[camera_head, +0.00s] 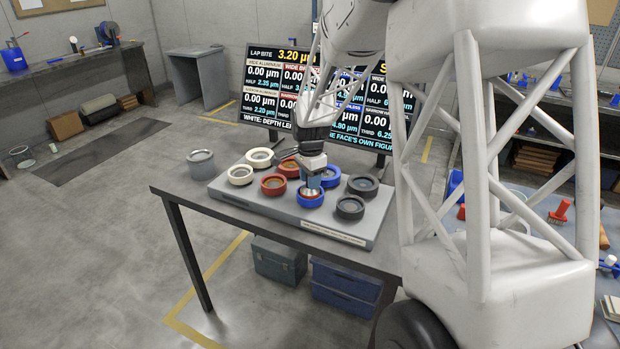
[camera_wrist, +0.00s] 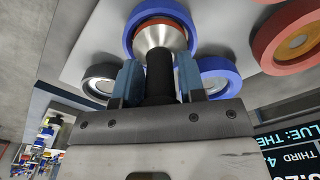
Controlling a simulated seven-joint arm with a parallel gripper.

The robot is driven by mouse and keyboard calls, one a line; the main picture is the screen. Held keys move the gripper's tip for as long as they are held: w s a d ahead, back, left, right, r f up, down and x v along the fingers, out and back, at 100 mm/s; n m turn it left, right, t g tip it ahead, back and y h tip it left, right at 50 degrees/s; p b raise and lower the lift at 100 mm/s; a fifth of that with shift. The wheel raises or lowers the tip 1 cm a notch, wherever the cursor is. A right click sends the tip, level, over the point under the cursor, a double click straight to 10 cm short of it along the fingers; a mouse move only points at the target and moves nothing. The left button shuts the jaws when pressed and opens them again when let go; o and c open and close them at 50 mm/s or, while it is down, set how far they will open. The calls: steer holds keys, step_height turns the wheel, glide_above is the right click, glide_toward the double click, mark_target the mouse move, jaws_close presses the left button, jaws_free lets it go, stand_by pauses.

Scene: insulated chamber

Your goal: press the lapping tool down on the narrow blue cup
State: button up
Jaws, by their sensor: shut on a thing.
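My gripper (camera_head: 311,176) is shut on the lapping tool, whose black handle (camera_wrist: 160,78) stands between the two blue fingers in the wrist view. The tool's flared metal head (camera_wrist: 163,37) is at the mouth of a blue cup (camera_wrist: 130,40), the front one of the two blue cups (camera_head: 311,202) in the head view. The head covers most of that cup's inside, so I cannot tell how firmly it touches. The other blue cup (camera_head: 331,182) stands just behind, partly hidden by my gripper. I cannot tell by sight which blue cup is narrower.
White (camera_head: 240,182), red (camera_head: 273,192) and black (camera_head: 350,214) cups share the grey block (camera_head: 225,196) in two rows. A display (camera_head: 262,106) behind reads "LAP BITE 3.20 µm"; several values read 0.00.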

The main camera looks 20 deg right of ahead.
steer(key=shift+f, duration=0.7)
steer(key=shift+r, duration=2.65)
steer(key=shift+w, duration=0.1)
